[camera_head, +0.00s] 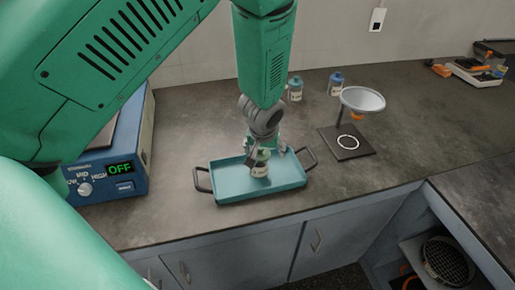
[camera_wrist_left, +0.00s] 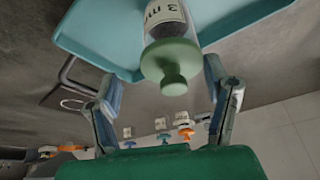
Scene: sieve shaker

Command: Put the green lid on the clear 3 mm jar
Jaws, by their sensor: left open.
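The clear 3 mm jar (camera_head: 259,171) stands on the teal tray (camera_head: 232,188); its "3 mm" label and dark contents show in the left wrist view (camera_wrist_left: 163,14). The green lid (camera_wrist_left: 171,56), with a round knob, sits on the jar's mouth and looks level; whether it is fully seated I cannot tell. My left gripper (camera_head: 264,152) is above the jar, pointing down. In the left wrist view its fingers (camera_wrist_left: 163,77) are spread to either side of the lid, with visible gaps. The gripper partly hides the lid in the head view. My right gripper is not in view.
A blue sieve shaker (camera_head: 122,170) showing "OFF" stands left of the tray. Behind are jars with coloured lids, one blue-lidded (camera_head: 335,84). A white funnel (camera_head: 362,99) on a dark stand (camera_head: 346,143) is at right. The counter's front edge lies close before the tray.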

